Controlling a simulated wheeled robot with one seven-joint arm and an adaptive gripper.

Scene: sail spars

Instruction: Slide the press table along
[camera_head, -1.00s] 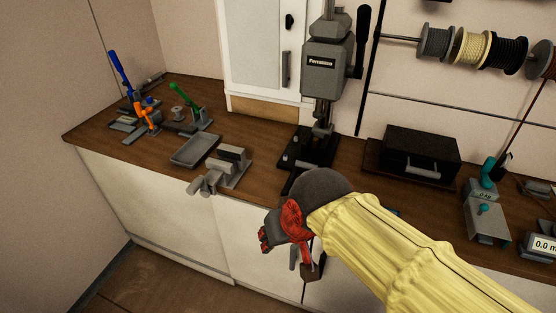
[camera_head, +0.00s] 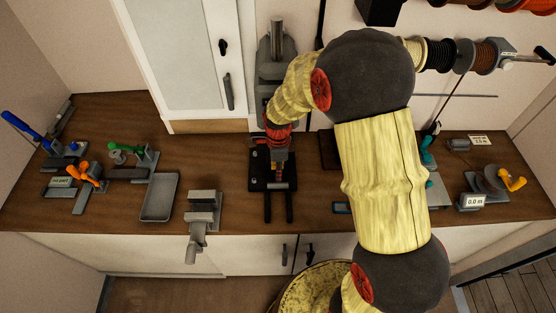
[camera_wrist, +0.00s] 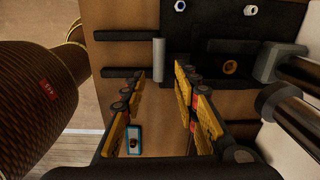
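The press (camera_head: 272,62) stands against the back wall on a dark base with two bars reaching forward (camera_head: 267,208). In the wrist view a dark plate with a brass-coloured ring (camera_wrist: 208,66), which looks like the press table, lies among black parts, and the two bars (camera_wrist: 118,36) run left. A short grey cylinder (camera_wrist: 159,58) stands at its left edge. My gripper (camera_head: 279,178) is over the press base. In the wrist view my gripper (camera_wrist: 160,78) is open, its yellow-padded fingers apart, with the cylinder just beyond and between the tips. I see no contact.
A grey vise (camera_head: 203,212) and a grey tray (camera_head: 160,197) are left of the press. A small blue-framed item (camera_wrist: 134,139) lies on the wooden counter. Spools (camera_head: 465,55) hang at upper right. My arm hides part of the counter right of the press.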

